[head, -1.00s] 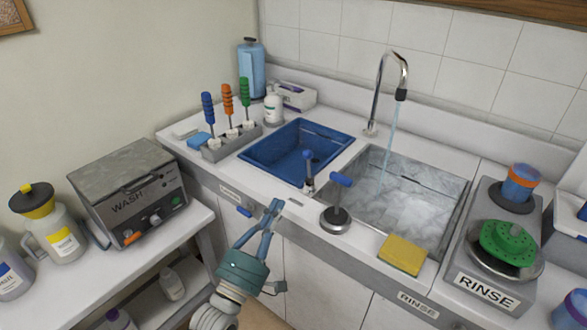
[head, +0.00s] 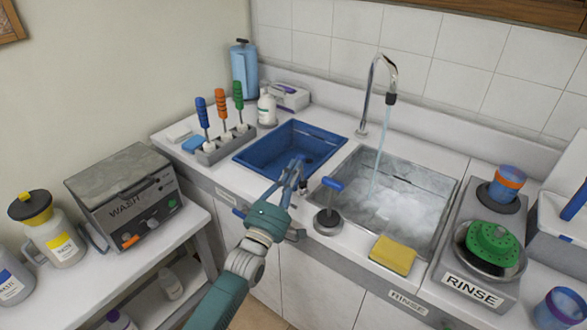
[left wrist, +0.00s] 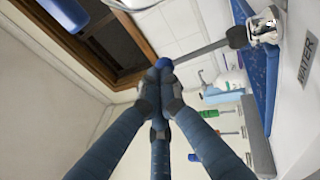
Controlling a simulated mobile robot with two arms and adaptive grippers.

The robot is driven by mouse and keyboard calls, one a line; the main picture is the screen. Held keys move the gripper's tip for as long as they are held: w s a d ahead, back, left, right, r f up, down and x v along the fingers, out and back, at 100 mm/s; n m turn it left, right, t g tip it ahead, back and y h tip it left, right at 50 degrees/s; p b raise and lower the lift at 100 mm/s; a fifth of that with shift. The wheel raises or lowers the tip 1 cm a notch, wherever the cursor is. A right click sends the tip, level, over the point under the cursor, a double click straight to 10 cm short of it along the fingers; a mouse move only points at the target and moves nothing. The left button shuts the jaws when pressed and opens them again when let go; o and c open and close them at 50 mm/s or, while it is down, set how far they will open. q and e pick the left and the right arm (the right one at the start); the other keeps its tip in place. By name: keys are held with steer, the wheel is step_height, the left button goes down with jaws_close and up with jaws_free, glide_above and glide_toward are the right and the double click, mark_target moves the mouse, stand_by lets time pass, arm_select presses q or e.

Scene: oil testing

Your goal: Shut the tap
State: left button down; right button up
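The tap's curved chrome spout (head: 372,88) stands behind the metal sink (head: 447,205), and water (head: 377,150) runs from it into the basin. A small lever with a blue tip (left wrist: 163,63) rises from a chrome base (left wrist: 265,25) beside a WATER label (left wrist: 308,62); in the head view this base (head: 304,186) stands at the counter's front between the basins. My left gripper (head: 297,166) is at the lever. In the left wrist view its dark blue fingers (left wrist: 160,92) converge right against the blue tip and look closed on it. My right gripper is not in view.
A blue-handled knob on a round base (head: 330,205) stands just right of the lever. A yellow sponge (head: 393,255) lies on the front edge. A blue basin (head: 268,173) is to the left, with a rack of coloured tools (head: 225,146) beyond it. A RINSE unit (head: 470,287) is at right.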

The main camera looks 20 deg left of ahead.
arm_select(q)
steer(key=w+r+g+p, duration=0.1)
steer(key=p, duration=0.2)
steer(key=shift+d, duration=0.2)
steer(key=shift+w, duration=0.15)
steer(key=shift+f, duration=0.1)
steer(key=shift+d, duration=0.1)
